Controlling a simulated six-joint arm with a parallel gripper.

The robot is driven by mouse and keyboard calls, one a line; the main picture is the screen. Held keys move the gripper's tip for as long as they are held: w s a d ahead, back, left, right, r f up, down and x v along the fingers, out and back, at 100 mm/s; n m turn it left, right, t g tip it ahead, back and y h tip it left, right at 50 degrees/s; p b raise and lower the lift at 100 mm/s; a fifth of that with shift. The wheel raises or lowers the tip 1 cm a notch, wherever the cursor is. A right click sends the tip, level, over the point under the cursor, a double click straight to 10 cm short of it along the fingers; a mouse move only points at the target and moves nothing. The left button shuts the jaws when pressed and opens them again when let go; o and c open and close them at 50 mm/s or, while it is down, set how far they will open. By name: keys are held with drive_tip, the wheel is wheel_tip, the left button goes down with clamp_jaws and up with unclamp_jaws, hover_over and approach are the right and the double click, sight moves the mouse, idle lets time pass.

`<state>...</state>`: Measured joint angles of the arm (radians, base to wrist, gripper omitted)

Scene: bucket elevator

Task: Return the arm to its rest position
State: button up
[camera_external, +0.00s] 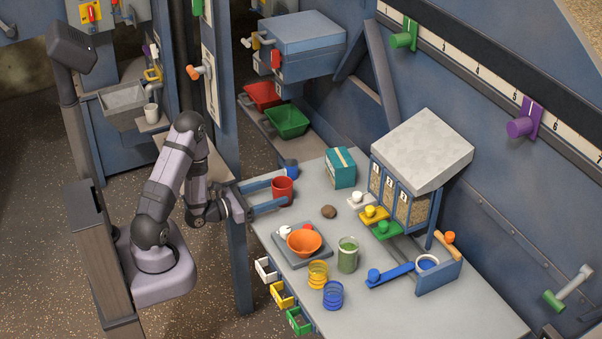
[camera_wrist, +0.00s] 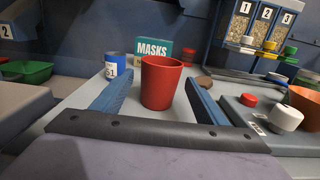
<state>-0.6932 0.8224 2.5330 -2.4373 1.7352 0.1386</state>
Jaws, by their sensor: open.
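My gripper (camera_external: 268,192) is at the left end of the grey workbench (camera_external: 415,312), its two blue fingers spread apart and pointing over the bench. A red cup (camera_external: 283,190) stands upright by the fingertips. In the wrist view the red cup (camera_wrist: 161,83) shows between the open fingers (camera_wrist: 157,92), with a gap visible on each side. My arm is folded at the left, with the elbow raised above the base.
A teal MASKS box (camera_external: 341,168) and a blue can (camera_wrist: 116,66) stand beyond the cup. An orange bowl (camera_external: 304,242) sits on a scale to the right. A blue post (camera_external: 239,265) stands near my wrist. Green (camera_external: 287,121) and red bins lie behind.

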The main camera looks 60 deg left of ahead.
drive_tip(key=shift+w+r, duration=0.15)
drive_tip(key=shift+r, duration=0.3)
drive_tip(key=r, duration=0.1)
drive_tip(key=w+d+r+m+p, duration=0.1)
drive_tip(key=r+m+h+p, duration=0.1)
drive_tip(key=shift+w+d+r, duration=0.15)
drive_tip(key=shift+w+r, duration=0.1)
drive_tip(key=shift+r, duration=0.1)
drive_tip(key=s+d+r+m+g+h+p, duration=0.1)
drive_tip(key=d+r+m+g+h, duration=0.15)
drive_tip(key=d+m+h, duration=0.35)
drive_tip(key=s+d+r+m+g+h, duration=0.1)
drive_tip(key=d+m+g+h, duration=0.2)
drive_tip(key=d, duration=0.5)
drive_tip(key=s+d+f+m+g+h, duration=0.1)
drive_tip(key=s+d+f+m+g, duration=0.4)
drive_tip(key=s+d+m+g, duration=0.75)
drive_tip(key=s+a+f+m+g+y+b, duration=0.2)
drive_tip(key=s+a+f+m+y, duration=0.25)
drive_tip(key=s, duration=0.35)
drive_tip(key=w+a+f+m+t+y+b, duration=0.1)
drive_tip(key=a+f+m+t+y, duration=0.1)
drive_tip(key=a+m+y, duration=0.55)
wheel_tip(320, 180, up, 14)
drive_tip(key=a+h+p, duration=0.1)
drive_tip(key=a+p, duration=0.1)
drive_tip(key=p, duration=1.1)
drive_tip(key=shift+w+a+p, duration=0.15)
drive_tip(key=shift+p, duration=0.15)
